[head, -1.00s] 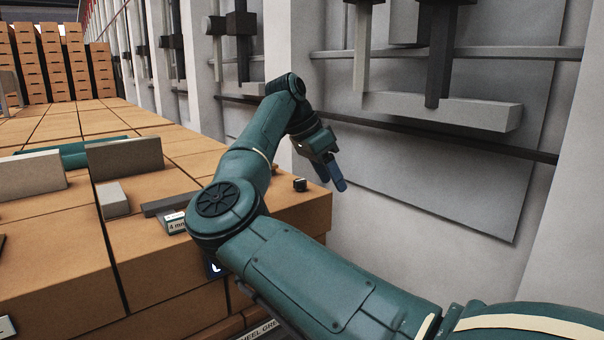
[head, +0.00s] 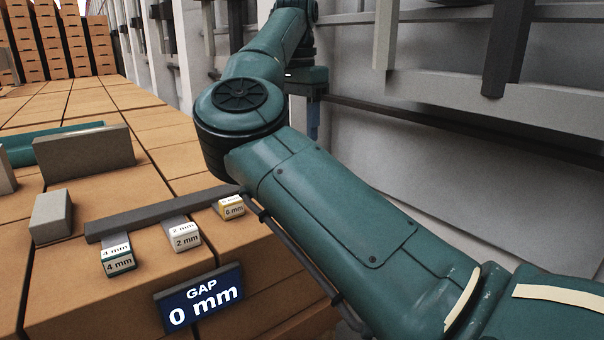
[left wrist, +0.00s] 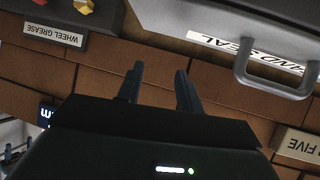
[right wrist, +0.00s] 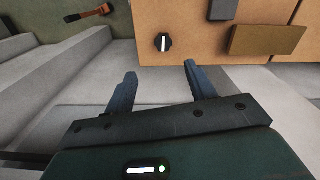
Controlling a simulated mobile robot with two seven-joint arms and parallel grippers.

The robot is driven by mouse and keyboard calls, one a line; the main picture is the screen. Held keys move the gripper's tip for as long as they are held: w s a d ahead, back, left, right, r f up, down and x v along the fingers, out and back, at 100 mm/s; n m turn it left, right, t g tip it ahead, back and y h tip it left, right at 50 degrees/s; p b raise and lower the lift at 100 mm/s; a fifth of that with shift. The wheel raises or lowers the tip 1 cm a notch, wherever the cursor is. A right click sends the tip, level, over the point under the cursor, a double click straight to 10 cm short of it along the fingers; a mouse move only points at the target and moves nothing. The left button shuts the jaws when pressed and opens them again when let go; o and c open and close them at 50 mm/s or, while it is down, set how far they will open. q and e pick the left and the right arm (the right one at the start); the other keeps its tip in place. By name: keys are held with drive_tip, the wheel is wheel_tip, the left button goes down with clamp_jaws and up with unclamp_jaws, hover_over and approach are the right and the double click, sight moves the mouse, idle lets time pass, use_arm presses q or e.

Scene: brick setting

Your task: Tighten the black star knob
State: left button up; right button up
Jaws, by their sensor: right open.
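The black star knob (right wrist: 162,42), a small dark knob with a white line, shows in the right wrist view on an orange brick surface near its edge. My right gripper (right wrist: 160,72) is open and empty, its blue fingers apart and short of the knob in that picture. In the head view my right gripper (head: 313,122) points down beyond my arm, and the knob is hidden there. My left gripper (left wrist: 157,72) is open, with nothing between its fingers, and faces a brick wall in the left wrist view.
A blue display (head: 199,298) reads GAP 0 mm. Blocks marked 4 mm (head: 118,264), 2 mm (head: 184,241) and 6 mm (head: 232,210) lie by a dark bar (head: 150,215). A grey wall with rails (head: 440,165) stands at right. A grey handled case (left wrist: 225,25) shows in the left wrist view.

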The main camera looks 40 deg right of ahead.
use_arm(q)
drive_tip(key=shift+w+d, duration=0.35)
drive_tip(key=shift+d, duration=0.05)
drive_tip(key=shift+s+r, duration=0.1)
drive_tip(key=shift+r, duration=0.05)
use_arm(e)
drive_tip(key=f, duration=1.2)
drive_tip(key=shift+w+d+f, duration=0.15)
drive_tip(key=shift+w+f, duration=0.1)
drive_tip(key=shift+f, duration=0.1)
drive_tip(key=shift+c, duration=0.5)
drive_tip(key=c, duration=0.9)
drive_tip(key=shift+o, duration=0.2)
